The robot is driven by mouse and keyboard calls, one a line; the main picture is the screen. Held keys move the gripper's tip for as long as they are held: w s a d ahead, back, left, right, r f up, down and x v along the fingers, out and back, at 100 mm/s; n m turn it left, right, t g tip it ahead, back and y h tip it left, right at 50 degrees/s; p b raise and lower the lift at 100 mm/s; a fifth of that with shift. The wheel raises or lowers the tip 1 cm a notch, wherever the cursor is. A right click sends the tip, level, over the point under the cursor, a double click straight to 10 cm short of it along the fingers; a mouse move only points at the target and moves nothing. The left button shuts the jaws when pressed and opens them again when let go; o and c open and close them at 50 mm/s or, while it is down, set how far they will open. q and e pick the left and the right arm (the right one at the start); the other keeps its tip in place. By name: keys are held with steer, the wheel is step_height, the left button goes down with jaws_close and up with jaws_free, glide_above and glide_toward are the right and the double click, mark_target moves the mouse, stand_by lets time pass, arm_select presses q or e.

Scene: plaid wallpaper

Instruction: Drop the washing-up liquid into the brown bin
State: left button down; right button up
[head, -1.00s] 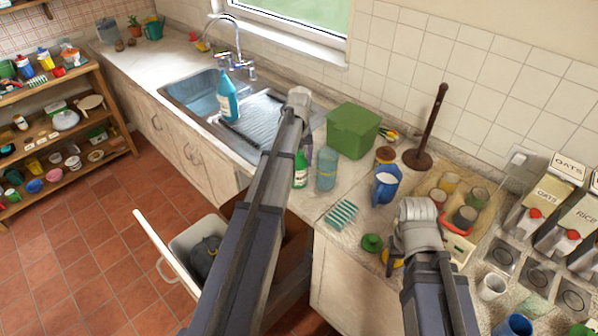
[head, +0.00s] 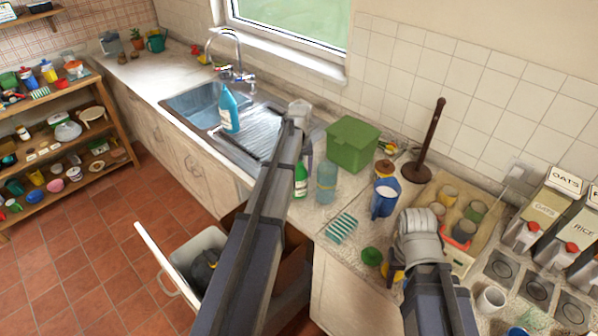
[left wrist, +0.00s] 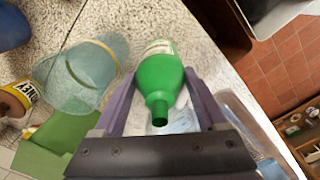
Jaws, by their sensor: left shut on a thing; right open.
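A green bottle (head: 300,181) with a pale label stands on the counter beside a clear bluish jar; I cannot read whether it is the washing-up liquid. My left gripper (left wrist: 158,88) is shut on it in the left wrist view, a finger on each side. In the head view my left arm partly covers it. A blue bottle with a white label (head: 229,112) stands by the sink. The brown bin (head: 293,262) is in the pulled-out drawer below the counter, largely hidden behind my left arm. My right gripper (head: 408,262) is open above the counter, its fingers mostly hidden.
A grey bin (head: 183,251) with a dark bag sits in the same drawer, behind the open white front (head: 165,262). The clear jar (head: 326,182), green box (head: 353,145), blue jug (head: 384,198), striped cloth (head: 341,227) and wooden tray (head: 452,183) crowd the counter.

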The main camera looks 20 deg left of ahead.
step_height(320, 180, up, 16)
steer(key=p, duration=1.6)
steer(key=shift+r, duration=0.25)
